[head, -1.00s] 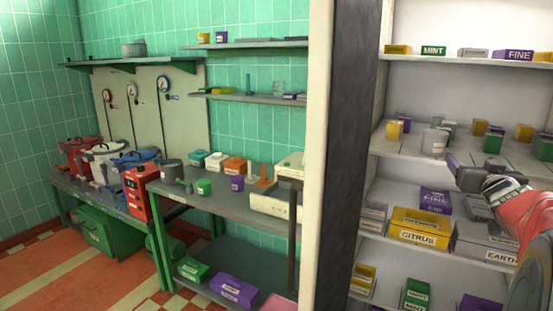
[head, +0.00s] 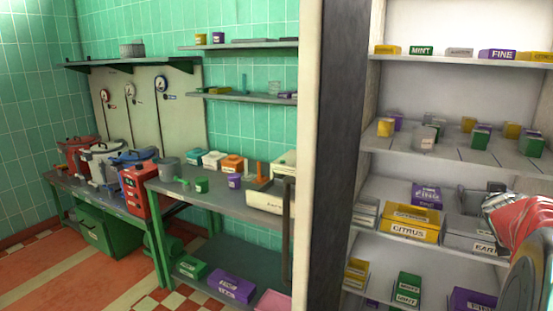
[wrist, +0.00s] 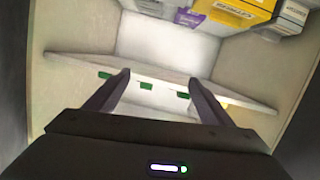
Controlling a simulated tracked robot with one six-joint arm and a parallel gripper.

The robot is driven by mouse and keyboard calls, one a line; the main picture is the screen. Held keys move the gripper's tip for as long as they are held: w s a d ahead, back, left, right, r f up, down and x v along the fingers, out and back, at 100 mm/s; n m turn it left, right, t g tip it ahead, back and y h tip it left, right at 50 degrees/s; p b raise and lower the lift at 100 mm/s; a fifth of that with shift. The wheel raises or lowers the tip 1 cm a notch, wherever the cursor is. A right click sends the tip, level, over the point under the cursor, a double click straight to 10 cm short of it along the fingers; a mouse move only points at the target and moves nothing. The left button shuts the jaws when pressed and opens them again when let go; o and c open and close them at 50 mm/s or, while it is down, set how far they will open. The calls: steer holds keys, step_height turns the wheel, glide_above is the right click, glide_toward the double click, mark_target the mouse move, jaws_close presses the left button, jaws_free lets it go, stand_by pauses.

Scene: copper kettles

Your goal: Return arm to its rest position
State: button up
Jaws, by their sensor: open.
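My gripper (wrist: 158,84) is open in the wrist view, with two dark fingers spread apart and nothing between them. Beyond the fingertips is a pale shelf edge with small green labels. In the head view my red arm is at the right edge, in front of the cabinet shelves. Only a small dark part of my gripper shows there, by the grey box, and its fingertips cannot be made out.
A yellow citrus box (head: 411,222) and a grey box (head: 474,235) stand on the shelf beside my arm. A purple box (head: 426,195) is behind. Small coloured containers fill the shelf above. The cabinet's dark side panel (head: 338,150) stands to the left, then a workbench (head: 225,202).

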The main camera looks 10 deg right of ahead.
steer(key=s+a+f+g+y, duration=0.2)
steer(key=s+a+f+g, duration=0.15)
steer(key=a+f, duration=0.4)
steer(key=s+a+f+g+y, duration=0.2)
steer(key=s+a+f, duration=0.3)
steer(key=a, duration=0.6)
steer(key=s+a+n+y, duration=0.2)
steer(key=s+a, duration=0.1)
steer(key=a, duration=0.8)
steer(key=s+a+f+n+y, duration=0.1)
steer(key=s+a+n+y, duration=0.1)
steer(key=a, duration=0.8)
steer(key=s+a+f+n+y, duration=0.1)
steer(key=s+a+n+y, duration=0.1)
steer(key=a, duration=0.9)
steer(key=s+n, duration=0.1)
steer(key=s, duration=0.1)
steer(key=shift+s+a+f, duration=0.15)
steer(key=shift+s+a, duration=0.2)
steer(key=shift+s, duration=0.05)
steer(key=shift+c, duration=0.3)
